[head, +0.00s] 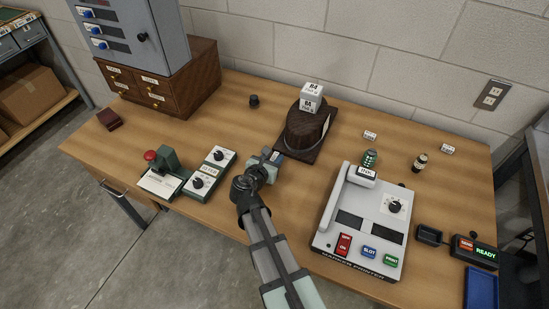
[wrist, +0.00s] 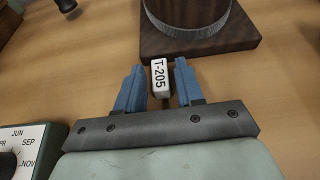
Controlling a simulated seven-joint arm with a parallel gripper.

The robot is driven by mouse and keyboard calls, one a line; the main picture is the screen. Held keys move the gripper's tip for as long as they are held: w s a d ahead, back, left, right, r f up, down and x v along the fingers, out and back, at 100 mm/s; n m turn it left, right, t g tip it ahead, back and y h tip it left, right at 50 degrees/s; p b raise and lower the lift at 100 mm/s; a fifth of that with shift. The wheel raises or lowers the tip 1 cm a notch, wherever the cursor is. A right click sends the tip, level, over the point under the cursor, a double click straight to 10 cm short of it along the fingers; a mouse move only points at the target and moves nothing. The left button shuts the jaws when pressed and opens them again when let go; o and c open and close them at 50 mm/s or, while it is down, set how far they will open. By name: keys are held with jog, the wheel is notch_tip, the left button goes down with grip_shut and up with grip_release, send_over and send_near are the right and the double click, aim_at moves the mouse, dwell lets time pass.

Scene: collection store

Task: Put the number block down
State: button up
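The number block (wrist: 160,76) is a small white block with the label T-205, seen between my fingers in the wrist view. My gripper (wrist: 158,78) has blue fingers, one on each side of the block, with a narrow gap showing on both sides. The fingers look open around it. I cannot tell whether the block's underside touches the table. In the head view my gripper (head: 270,158) is low over the table (head: 240,120), in front of the dark wooden stand; the block is not clear there.
Small labelled blocks (head: 369,135) (head: 447,148) lie at the back right. Bare table lies behind the dial box.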

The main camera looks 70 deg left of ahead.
aim_at(273, 159)
grip_shut()
notch_tip(273, 159, up, 10)
dwell(0.9)
